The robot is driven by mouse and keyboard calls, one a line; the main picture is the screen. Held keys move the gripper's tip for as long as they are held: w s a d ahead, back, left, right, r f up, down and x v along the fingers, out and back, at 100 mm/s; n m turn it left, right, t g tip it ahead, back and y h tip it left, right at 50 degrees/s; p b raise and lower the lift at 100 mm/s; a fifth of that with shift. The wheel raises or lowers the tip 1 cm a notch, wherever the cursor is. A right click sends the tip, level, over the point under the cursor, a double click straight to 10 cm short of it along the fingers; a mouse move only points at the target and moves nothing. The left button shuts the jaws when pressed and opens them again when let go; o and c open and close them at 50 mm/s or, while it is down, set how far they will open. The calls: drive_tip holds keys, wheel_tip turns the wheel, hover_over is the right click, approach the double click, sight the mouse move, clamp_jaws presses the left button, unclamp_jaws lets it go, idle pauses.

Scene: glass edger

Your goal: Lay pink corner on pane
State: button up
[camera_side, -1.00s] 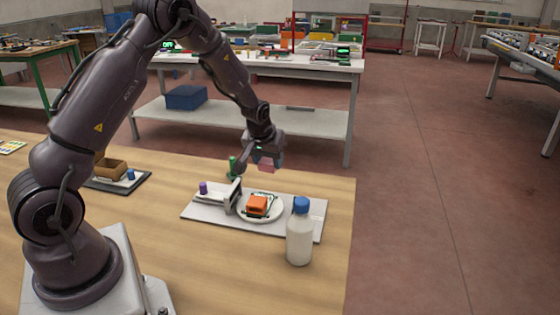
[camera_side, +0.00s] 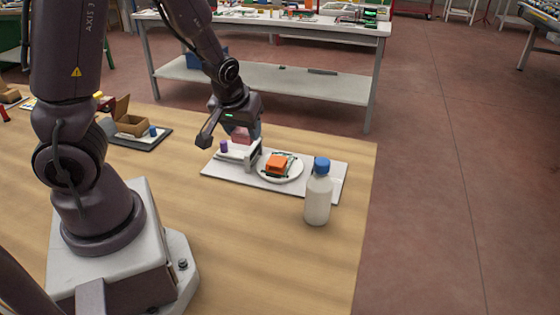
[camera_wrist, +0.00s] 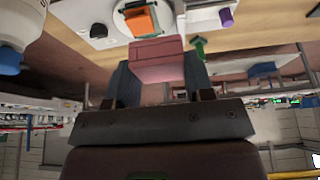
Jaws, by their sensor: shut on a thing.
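My gripper (camera_side: 236,136) is shut on the pink corner (camera_side: 242,135), a small pink block. In the wrist view the pink corner (camera_wrist: 158,58) sits between my fingers. It is in the air above the back left part of the grey board (camera_side: 330,188). An orange block (camera_side: 277,165) lies on a round white plate (camera_side: 292,176), right of and below my gripper. A thin dark-green-edged piece shows around the orange block; I cannot tell for sure that it is the pane. The orange block also shows in the wrist view (camera_wrist: 141,20).
A blue-capped bottle (camera_side: 318,195) stands at the board's front right. A green piece (camera_wrist: 199,48) shows in the wrist view. The front of the wooden table (camera_side: 250,255) is clear.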

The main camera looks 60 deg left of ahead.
drive_tip(key=w+a+f, duration=0.2)
drive_tip(key=w+f, duration=0.1)
drive_tip(key=w, duration=0.1)
drive_tip(key=w+a+f, duration=0.2)
drive_tip(key=w+f, duration=0.1)
drive_tip(key=w, duration=0.1)
drive_tip(key=w+a+f, duration=0.2)
drive_tip(key=w+f, duration=0.1)
drive_tip(key=w, duration=0.1)
drive_tip(key=shift+w+f, duration=0.1)
drive_tip(key=shift+f, duration=0.3)
drive_tip(key=shift+w+f, duration=0.1)
drive_tip(key=shift+f, duration=1.6)
drive_tip(key=shift+f, duration=0.15)
drive_tip(key=o, duration=0.9)
